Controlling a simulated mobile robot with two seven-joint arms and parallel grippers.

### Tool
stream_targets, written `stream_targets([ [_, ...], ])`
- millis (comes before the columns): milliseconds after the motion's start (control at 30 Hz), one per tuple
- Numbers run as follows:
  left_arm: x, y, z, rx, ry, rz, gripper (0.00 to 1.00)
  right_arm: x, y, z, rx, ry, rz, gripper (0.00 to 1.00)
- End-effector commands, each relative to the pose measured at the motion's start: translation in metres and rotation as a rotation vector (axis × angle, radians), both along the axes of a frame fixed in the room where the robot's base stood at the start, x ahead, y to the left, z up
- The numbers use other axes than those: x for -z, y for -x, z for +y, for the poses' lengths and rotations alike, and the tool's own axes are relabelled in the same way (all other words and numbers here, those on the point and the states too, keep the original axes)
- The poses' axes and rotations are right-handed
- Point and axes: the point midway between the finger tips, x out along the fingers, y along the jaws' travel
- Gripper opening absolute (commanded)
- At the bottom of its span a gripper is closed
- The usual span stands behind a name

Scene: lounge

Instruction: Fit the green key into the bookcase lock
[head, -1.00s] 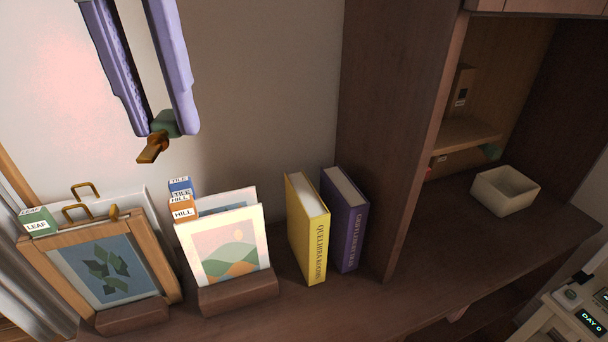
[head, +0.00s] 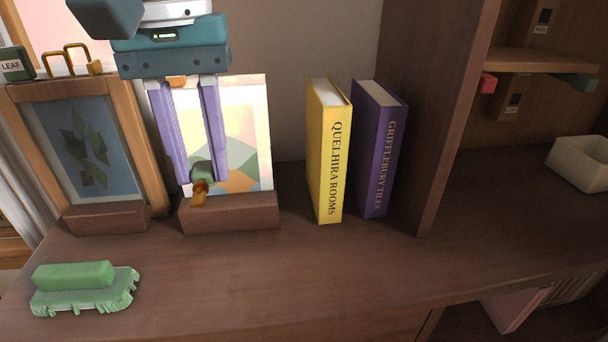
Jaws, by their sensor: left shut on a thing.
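My left gripper (head: 202,180) comes down from the top left in the head view. Its two purple fingers are shut on the green key, held by its green head (head: 203,171) with the brass part (head: 200,193) pointing down. The key is in front of the landscape picture (head: 238,130), near its wooden stand. I cannot make out a lock for certain. Small labelled boxes (head: 541,17) (head: 514,103) with dark marks show inside the bookcase (head: 455,110) at the right. My right gripper is not in view.
A yellow book (head: 328,150) and a purple book (head: 378,150) stand between the picture and the bookcase side. A framed leaf picture (head: 85,145) stands at left, a green brush-like object (head: 82,288) in front. A white bowl (head: 580,162) sits at right. The front shelf middle is clear.

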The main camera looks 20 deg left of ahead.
Motion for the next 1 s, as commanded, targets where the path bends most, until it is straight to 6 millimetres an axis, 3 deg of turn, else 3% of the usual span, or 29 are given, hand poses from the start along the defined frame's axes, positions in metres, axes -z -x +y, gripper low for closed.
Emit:
stream_targets([
  [33,0.021,0.001,0.001,-0.002,-0.003,0.005,0.0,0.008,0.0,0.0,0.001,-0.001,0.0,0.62],
  [100,0.042,0.001,0.001,-0.002,-0.003,0.005,0.0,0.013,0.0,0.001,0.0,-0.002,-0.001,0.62],
  [300,0.094,0.001,0.0,-0.001,-0.002,0.003,0.0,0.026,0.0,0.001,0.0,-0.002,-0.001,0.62],
  [633,0.126,0.001,0.0,0.0,-0.002,0.001,0.0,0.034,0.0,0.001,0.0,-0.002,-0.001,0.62],
  [833,0.157,0.0,0.0,0.001,-0.002,0.0,0.0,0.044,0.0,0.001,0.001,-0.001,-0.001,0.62],
  [1000,0.159,0.0,0.0,0.002,-0.001,-0.002,0.0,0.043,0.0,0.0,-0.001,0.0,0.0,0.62],
])
